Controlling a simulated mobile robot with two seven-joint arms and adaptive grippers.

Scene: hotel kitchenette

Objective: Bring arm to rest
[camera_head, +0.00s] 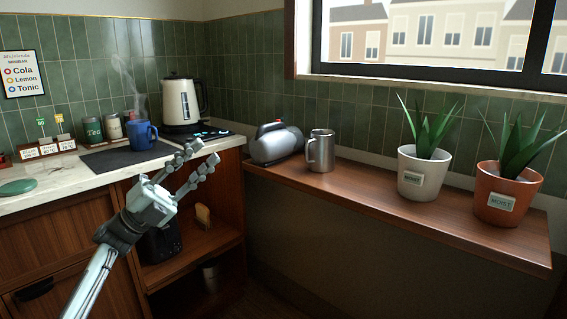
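My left gripper (194,163) is raised in front of the counter corner, its arm coming in from the lower left. Its two fingers are spread apart and nothing is between them. It shows in front of the counter edge and the open shelf below, apart from the blue mug. My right gripper is not in view.
A steaming blue mug (142,134) stands on a dark mat (105,160), with a kettle (181,104) behind it. A wooden ledge (360,187) holds a toaster-like silver appliance (277,145), a metal mug (320,151), a white plant pot (421,174) and an orange plant pot (507,196).

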